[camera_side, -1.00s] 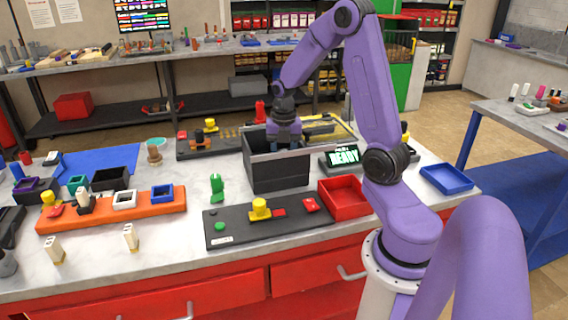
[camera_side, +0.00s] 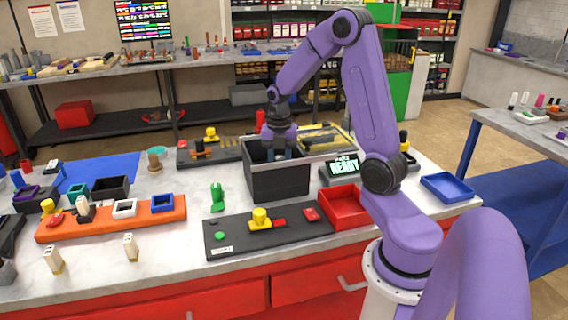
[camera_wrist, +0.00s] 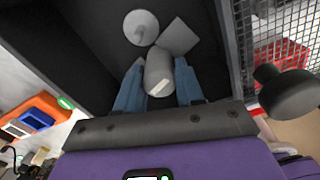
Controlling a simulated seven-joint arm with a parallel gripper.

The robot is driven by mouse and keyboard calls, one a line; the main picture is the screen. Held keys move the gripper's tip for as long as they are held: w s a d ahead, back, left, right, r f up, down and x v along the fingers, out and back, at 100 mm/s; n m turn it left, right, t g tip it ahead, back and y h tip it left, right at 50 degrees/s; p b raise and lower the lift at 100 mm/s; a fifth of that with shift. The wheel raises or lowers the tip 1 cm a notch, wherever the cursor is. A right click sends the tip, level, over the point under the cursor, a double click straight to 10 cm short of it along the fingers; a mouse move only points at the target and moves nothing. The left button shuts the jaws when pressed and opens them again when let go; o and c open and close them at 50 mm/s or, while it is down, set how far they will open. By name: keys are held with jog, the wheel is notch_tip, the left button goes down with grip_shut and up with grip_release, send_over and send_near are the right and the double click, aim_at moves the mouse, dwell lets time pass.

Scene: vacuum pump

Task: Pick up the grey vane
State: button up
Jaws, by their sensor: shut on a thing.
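My gripper (camera_side: 279,153) reaches down into the open dark bin (camera_side: 278,184) in the side view, and the bin's walls hide its fingertips. In the wrist view my two blue fingers (camera_wrist: 158,88) are on either side of a grey vane (camera_wrist: 158,70), a blocky piece with a rounded back and a pale end face, and are shut on it. It is low in the bin. A round grey part with a stem (camera_wrist: 141,28) and a flat square grey plate (camera_wrist: 179,37) lie just beyond it in the bin.
A black fixture board (camera_side: 268,231) with yellow, red and green parts lies in front of the bin. A red tray (camera_side: 345,206) is at its right, with a display reading READY (camera_side: 343,167) behind. A green part (camera_side: 217,198) stands to the left. An orange board (camera_side: 110,220) lies farther left.

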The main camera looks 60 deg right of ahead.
jog(key=shift+w+a, duration=1)
jog(key=shift+w, duration=0.15)
notch_tip(320, 180, up, 13)
jog(key=shift+w+d+f+m, duration=0.15)
jog(key=shift+d+f+m, duration=0.6)
jog(key=shift+f, duration=0.65)
jog(key=shift+w+d+f+m, duration=0.2)
jog(key=shift+d+f+m, duration=0.55)
jog(key=shift+f, duration=0.7)
jog(key=shift+w+d+f+m, duration=0.15)
jog(key=shift+d+f+m, duration=0.6)
jog(key=shift+f, duration=0.65)
jog(key=shift+f, duration=2.4)
jog(key=o, duration=1.2)
jog(key=shift+r, duration=0.1)
